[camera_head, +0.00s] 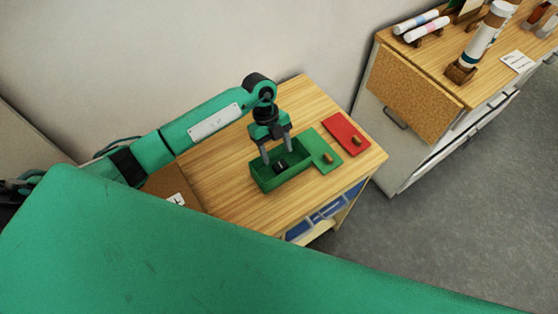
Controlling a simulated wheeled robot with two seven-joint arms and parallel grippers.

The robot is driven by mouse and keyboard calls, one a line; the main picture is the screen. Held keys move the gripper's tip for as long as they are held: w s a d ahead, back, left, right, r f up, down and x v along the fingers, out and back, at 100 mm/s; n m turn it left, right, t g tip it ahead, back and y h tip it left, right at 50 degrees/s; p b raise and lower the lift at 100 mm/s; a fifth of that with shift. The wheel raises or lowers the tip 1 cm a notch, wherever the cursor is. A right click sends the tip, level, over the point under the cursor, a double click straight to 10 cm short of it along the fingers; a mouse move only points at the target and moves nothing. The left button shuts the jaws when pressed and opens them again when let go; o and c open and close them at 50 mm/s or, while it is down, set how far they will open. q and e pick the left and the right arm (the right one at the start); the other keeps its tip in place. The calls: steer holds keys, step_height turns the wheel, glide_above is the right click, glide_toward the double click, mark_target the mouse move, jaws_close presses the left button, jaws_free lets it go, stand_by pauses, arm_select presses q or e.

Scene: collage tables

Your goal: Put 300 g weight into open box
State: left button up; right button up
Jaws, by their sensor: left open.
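A green open box (268,183) stands on the small wooden table. A small dark object (281,166), which looks like the weight, sits inside the box; its marking is too small to read. My left gripper (277,154) points down over the box with its fingers apart. The fingertips are at or just inside the box's opening, near the dark object. I cannot tell whether they touch it. My right gripper is not in view.
A green lid (321,149) with a wooden knob lies beside the box. A red lid (346,134) with a knob lies farther right. The wooden table's (225,190) front part is clear. A cabinet (400,125) holding rolls stands at the right.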

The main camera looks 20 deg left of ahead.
arm_select(q)
steer(key=b+v, duration=0.2)
steer(key=v, duration=0.5)
steer(key=shift+r, duration=0.25)
steer(key=shift+a, duration=0.1)
